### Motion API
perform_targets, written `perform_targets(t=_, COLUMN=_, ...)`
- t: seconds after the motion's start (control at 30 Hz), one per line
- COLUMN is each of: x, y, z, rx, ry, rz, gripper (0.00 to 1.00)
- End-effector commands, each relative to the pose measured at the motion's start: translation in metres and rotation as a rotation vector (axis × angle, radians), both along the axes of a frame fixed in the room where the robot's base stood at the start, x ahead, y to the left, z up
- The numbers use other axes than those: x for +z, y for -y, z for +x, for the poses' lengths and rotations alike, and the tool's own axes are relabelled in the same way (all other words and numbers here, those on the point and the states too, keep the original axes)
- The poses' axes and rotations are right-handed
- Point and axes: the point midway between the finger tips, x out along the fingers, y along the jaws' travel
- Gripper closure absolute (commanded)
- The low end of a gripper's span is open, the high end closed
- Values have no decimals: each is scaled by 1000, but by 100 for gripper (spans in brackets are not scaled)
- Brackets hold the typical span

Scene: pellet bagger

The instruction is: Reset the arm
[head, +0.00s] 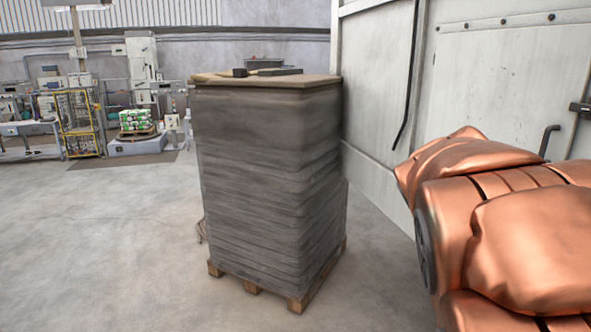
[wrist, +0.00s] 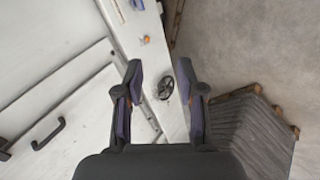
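My gripper (wrist: 164,95) shows in the wrist view with its two dark fingers spread apart. The space between the fingers is empty, and a white panel with a dark round handwheel (wrist: 165,88) shows behind it. In the head view my copper-coloured arm fills the right side, and the gripper itself is out of that view.
A tall wrapped stack (head: 268,180) stands on a wooden pallet (head: 298,302) in the middle, with dark items (head: 262,71) on top. White panelling (head: 385,80) stands at right. A caged machine (head: 78,125) and stacked bags (head: 136,119) are far left. The floor at left is clear.

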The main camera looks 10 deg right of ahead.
Motion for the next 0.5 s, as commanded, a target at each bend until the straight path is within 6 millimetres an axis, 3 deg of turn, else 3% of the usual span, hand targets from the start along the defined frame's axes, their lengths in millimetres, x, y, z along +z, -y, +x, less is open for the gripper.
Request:
perform_targets(t=0.1, x=-45, y=-56, z=-24, rx=20, ry=-25, rz=166, gripper=61)
perform_targets(t=0.3, x=-107, y=-150, z=-73, rx=55, ry=-111, rz=422, gripper=61)
perform_targets(t=0.5, x=-142, y=-221, z=-127, rx=89, ry=-218, rz=603, gripper=61)
